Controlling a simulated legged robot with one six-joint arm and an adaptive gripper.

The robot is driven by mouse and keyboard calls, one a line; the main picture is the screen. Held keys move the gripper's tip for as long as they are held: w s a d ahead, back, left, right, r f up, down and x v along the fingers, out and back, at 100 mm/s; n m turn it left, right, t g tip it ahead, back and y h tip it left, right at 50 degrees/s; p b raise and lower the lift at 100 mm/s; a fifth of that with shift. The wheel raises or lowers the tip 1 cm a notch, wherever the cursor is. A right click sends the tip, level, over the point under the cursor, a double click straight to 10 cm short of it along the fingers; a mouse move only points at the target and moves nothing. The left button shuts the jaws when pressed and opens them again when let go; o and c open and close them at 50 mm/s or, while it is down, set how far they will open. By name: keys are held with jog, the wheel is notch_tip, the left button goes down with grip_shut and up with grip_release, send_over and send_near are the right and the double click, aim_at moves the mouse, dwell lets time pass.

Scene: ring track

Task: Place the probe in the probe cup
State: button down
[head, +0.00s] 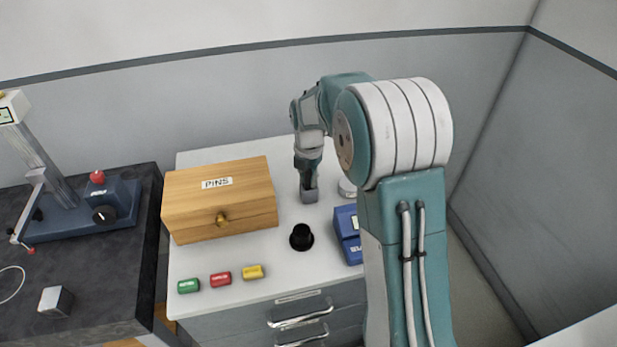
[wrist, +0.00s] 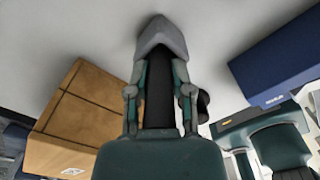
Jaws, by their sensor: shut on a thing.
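My gripper (head: 307,172) is over the white counter, behind the black cup. It is shut on the probe, which has a dark shaft and a grey block-like head (head: 309,196) pointing down. Whether the head touches the counter, I cannot tell. In the wrist view the gripper (wrist: 158,80) has a finger on each side of the dark shaft, with the grey head (wrist: 160,38) beyond the fingertips. The black probe cup (head: 302,236) stands upright on its round base in front of the probe. In the wrist view it is partly hidden behind the right finger (wrist: 203,106).
A wooden PINS box (head: 220,198) stands left of the gripper. A blue device (head: 348,232) is right of the cup, partly hidden by my arm. Green (head: 188,286), red (head: 220,279) and yellow (head: 253,272) pieces lie near the front edge. A drawer cabinet (head: 297,310) is below.

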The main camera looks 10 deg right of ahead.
jog(key=shift+f, duration=0.1)
jog(key=c, duration=0.5)
grip_release()
jog(key=r, duration=1)
jog(key=shift+w+d+r, duration=0.1)
jog(key=shift+w+d, duration=0.05)
jog(key=shift+w, duration=0.05)
jog(key=shift+s+r, duration=0.25)
jog(key=shift+r, duration=0.3)
jog(key=s+r+m+t, duration=0.2)
jog(key=s+r+m, duration=0.4)
jog(key=s+m, duration=0.2)
jog(key=s+m+t, duration=0.3)
jog(key=s+m, duration=1.6)
jog(key=s, duration=0.2)
jog(key=shift+f+t, duration=0.15)
jog(key=shift+t, duration=0.15)
